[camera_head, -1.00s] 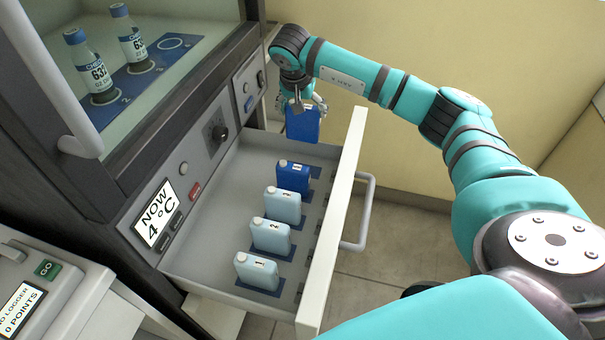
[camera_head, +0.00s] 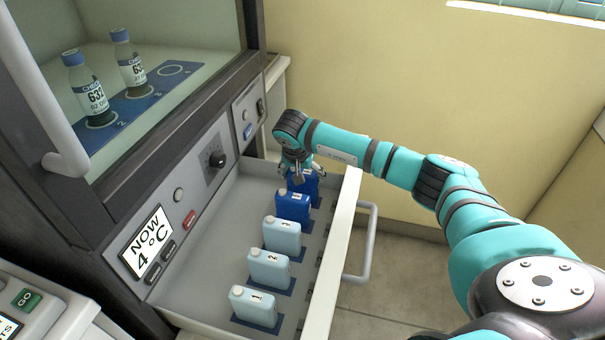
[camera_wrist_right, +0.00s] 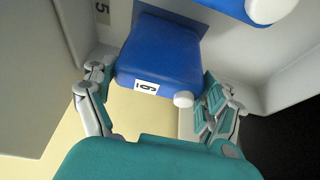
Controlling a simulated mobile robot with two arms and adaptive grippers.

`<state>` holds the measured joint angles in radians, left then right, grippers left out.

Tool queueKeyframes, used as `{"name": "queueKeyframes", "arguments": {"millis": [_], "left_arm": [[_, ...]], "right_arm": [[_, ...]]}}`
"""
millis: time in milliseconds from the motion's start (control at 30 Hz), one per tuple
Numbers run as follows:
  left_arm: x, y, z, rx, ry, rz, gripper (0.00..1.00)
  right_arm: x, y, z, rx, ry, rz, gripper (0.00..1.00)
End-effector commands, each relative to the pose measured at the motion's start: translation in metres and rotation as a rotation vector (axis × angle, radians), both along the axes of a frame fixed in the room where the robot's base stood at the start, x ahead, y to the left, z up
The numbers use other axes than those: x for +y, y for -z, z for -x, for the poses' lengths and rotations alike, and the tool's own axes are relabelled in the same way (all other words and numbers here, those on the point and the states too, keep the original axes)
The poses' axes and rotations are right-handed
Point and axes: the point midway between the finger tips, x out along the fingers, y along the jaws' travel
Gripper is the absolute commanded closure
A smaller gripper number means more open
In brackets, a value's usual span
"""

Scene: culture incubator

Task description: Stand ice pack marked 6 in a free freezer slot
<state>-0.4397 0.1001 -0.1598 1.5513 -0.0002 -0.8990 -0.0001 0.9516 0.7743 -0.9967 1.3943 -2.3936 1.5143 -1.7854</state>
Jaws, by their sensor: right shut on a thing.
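The dark blue ice pack marked 6 (camera_wrist_right: 160,52) is in my right gripper, whose two fingers (camera_wrist_right: 155,98) close on its sides near the capped top. In the head view my right gripper (camera_head: 300,176) is at the far end of the open freezer drawer (camera_head: 205,235), with the pack (camera_head: 312,186) upright below it. A blue slot mat (camera_wrist_right: 197,17) shows by the pack's lower end, near a 5 on the drawer. I cannot tell whether its base touches the floor. My left gripper is out of view.
Another dark blue pack (camera_head: 293,206) stands just in front of the held one. Several pale packs stand nearer, including one marked 1 (camera_head: 254,306) and one marked 2 (camera_head: 268,268). The drawer front (camera_head: 333,250) is close on the right. The control panel is on the left.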

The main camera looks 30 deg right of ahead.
Motion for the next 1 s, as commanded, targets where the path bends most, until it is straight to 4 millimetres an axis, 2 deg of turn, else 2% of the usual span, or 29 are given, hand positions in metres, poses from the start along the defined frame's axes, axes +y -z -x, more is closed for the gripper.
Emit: {"name": "queueKeyframes", "arguments": {"millis": [400, 433, 533, 867, 933, 1000], "left_arm": [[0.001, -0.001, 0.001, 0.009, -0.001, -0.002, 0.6], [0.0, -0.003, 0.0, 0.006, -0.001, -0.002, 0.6], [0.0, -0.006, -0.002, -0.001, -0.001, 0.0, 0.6], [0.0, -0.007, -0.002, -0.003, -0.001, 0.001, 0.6], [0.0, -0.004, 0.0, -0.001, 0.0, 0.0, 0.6], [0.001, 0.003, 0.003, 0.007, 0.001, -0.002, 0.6]], "right_arm": [[0.0, 0.001, -0.002, -0.007, 0.0, 0.0, 0.59], [0.0, 0.002, -0.001, -0.005, 0.0, -0.001, 0.13], [0.0, 0.002, -0.001, -0.004, 0.001, -0.001, 0.0], [0.0, 0.0, -0.001, -0.004, 0.001, -0.001, 0.0], [0.0, -0.003, -0.001, -0.004, 0.001, -0.001, 0.0], [0.003, -0.014, 0.001, -0.007, -0.002, 0.0, 0.0]]}}
